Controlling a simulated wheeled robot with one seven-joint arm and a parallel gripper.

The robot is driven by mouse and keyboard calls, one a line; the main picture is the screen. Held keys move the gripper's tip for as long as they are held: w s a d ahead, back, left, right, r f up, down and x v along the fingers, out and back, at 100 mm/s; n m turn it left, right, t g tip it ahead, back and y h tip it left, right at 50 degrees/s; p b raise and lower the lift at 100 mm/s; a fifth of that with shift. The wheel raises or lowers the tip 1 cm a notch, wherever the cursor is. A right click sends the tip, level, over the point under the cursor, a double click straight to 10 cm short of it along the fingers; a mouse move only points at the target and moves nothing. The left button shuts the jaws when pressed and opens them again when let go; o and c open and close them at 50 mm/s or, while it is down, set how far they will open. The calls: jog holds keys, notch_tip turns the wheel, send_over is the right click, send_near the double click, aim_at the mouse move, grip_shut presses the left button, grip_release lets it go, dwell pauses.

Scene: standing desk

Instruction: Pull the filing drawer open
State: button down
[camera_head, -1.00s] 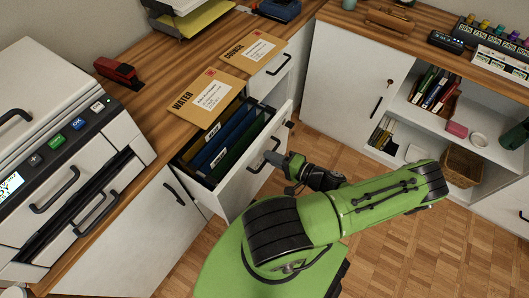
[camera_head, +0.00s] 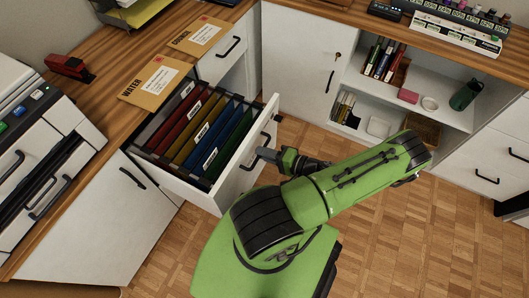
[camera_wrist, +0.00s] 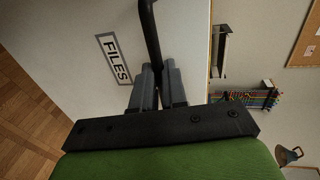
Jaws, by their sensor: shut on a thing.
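The filing drawer (camera_head: 225,180) stands pulled well out from under the wooden desk in the head view. Red, yellow, blue and green hanging files (camera_head: 205,128) show inside it. In the wrist view the white drawer front (camera_wrist: 90,45) carries a FILES label (camera_wrist: 114,59). My gripper (camera_head: 262,156) is at the front of the drawer. In the wrist view its two grey fingers (camera_wrist: 158,86) are shut on the dark bar handle (camera_wrist: 150,35).
WATER (camera_head: 155,82) and COUNCIL (camera_head: 202,36) envelopes lie on the desk near a red stapler (camera_head: 70,67). A printer (camera_head: 35,140) stands at left. An open white shelf unit (camera_head: 400,90) is at the back right. Parquet floor (camera_head: 400,230) is clear at right.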

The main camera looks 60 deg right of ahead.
jog(key=shift+s, duration=0.45)
jog(key=c, duration=1.2)
grip_release()
jog(key=p+v, duration=0.2)
jog(key=v, duration=1.3)
jog(key=shift+s+a, duration=0.1)
jog(key=shift+s, duration=0.25)
